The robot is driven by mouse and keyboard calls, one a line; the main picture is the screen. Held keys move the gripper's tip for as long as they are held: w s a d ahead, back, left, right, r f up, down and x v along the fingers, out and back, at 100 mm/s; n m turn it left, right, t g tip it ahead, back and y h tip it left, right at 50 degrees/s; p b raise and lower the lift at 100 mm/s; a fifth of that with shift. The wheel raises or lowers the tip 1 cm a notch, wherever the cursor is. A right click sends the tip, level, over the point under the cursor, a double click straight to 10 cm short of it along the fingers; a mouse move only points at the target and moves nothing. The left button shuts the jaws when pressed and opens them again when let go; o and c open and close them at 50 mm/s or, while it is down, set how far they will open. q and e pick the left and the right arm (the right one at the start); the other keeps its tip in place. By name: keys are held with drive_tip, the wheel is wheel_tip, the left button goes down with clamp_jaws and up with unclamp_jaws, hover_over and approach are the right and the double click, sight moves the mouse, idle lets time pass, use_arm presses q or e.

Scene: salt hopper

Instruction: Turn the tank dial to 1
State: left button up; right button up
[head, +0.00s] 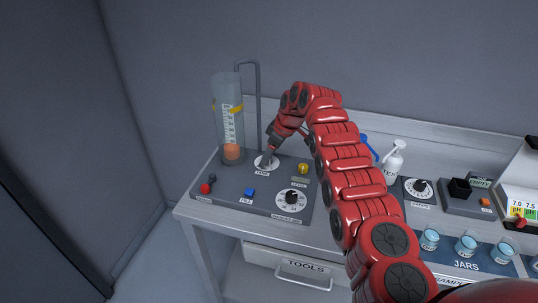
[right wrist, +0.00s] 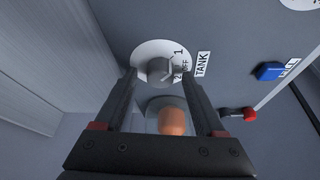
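The tank dial (head: 260,163) is a white disc with a grey knob on the dark panel, below a bent pipe. In the right wrist view the tank dial (right wrist: 160,68) shows the marks 1, OFF and 2 beside its TANK label. Which mark the knob points at is hard to tell. My right gripper (head: 267,158) reaches down over the dial and partly hides it. In the right wrist view the two fingers of my right gripper (right wrist: 161,78) stand apart on either side of the knob, with gaps showing. My left gripper is not in view.
A clear cylinder (head: 228,115) with orange contents stands behind the panel's left part. A red-knobbed lever (head: 205,188), blue button (head: 250,192), yellow knob (head: 303,168) and black dial (head: 291,199) surround the tank dial. Jars (head: 466,244) and a white bottle (head: 393,160) stand further right.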

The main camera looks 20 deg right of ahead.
drive_tip(key=shift+d+r, duration=0.15)
drive_tip(key=shift+r, duration=0.15)
drive_tip(key=b+v, duration=0.1)
drive_tip(key=v, duration=1.5)
drive_tip(key=shift+s+r, duration=0.15)
drive_tip(key=shift+r, duration=0.15)
drive_tip(key=shift+f, duration=0.1)
